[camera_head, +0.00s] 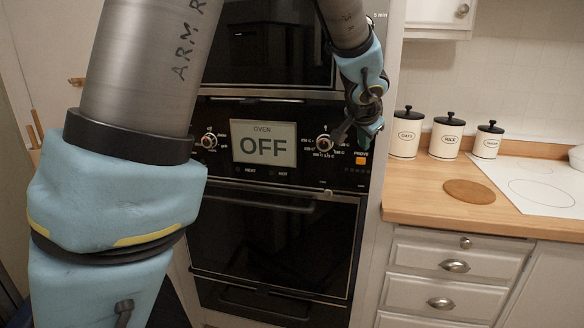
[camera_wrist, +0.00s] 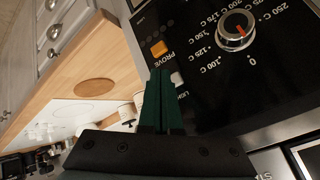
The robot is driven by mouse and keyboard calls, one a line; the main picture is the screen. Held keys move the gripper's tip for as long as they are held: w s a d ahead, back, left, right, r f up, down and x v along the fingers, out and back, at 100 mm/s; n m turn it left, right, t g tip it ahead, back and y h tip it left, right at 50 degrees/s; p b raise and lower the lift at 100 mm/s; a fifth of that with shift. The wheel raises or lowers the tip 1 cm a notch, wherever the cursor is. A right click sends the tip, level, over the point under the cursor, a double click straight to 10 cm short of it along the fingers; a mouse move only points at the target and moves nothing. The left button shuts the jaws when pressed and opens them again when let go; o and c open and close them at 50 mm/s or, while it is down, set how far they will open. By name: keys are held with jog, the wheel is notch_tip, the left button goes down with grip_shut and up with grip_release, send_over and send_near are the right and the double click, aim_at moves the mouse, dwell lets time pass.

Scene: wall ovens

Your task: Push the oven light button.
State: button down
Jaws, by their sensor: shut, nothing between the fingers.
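The oven control panel (camera_head: 300,183) is black, with a display reading OVEN OFF (camera_head: 263,148). My gripper (camera_head: 366,140) is in front of the panel's right end, its fingers together and empty. The green fingertips also show in the wrist view (camera_wrist: 160,74). There, a pale button (camera_wrist: 177,78) sits just right of the fingertips, beside a partly covered label that starts "LIGH". An orange button marked PROVE (camera_wrist: 158,47) lies beyond the tips. In the head view my gripper hides the light button. I cannot tell whether the fingers touch the panel.
A temperature knob (camera_wrist: 235,30) stands out from the panel near the fingers, and another knob (camera_head: 209,140) is at its left. The oven door handle (camera_head: 255,204) runs below. A wooden counter (camera_head: 420,205) with white canisters (camera_head: 446,138) is at the right.

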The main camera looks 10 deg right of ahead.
jog(key=s+b, duration=0.1)
jog(key=s+a+b, duration=0.1)
jog(key=s, duration=0.1)
jog(key=s+a+b, duration=0.1)
jog(key=shift+s+a+b, duration=0.1)
jog(key=shift+s+b, duration=0.2)
jog(key=shift+b, duration=0.05)
jog(key=s+a+f+n+g+y, duration=0.15)
jog(key=a+f+n, duration=0.35)
jog(key=a, duration=0.9)
jog(key=a+f+n+g+y, duration=0.3)
jog(key=a+f, duration=0.4)
jog(key=a, duration=0.7)
jog(key=s+a+f+n+g, duration=0.1)
jog(key=s+a+f+n, duration=0.3)
jog(key=s+a, duration=0.2)
jog(key=shift+s+a+g, duration=0.25)
jog(key=shift+a+g, duration=0.1)
jog(key=shift+a, duration=0.4)
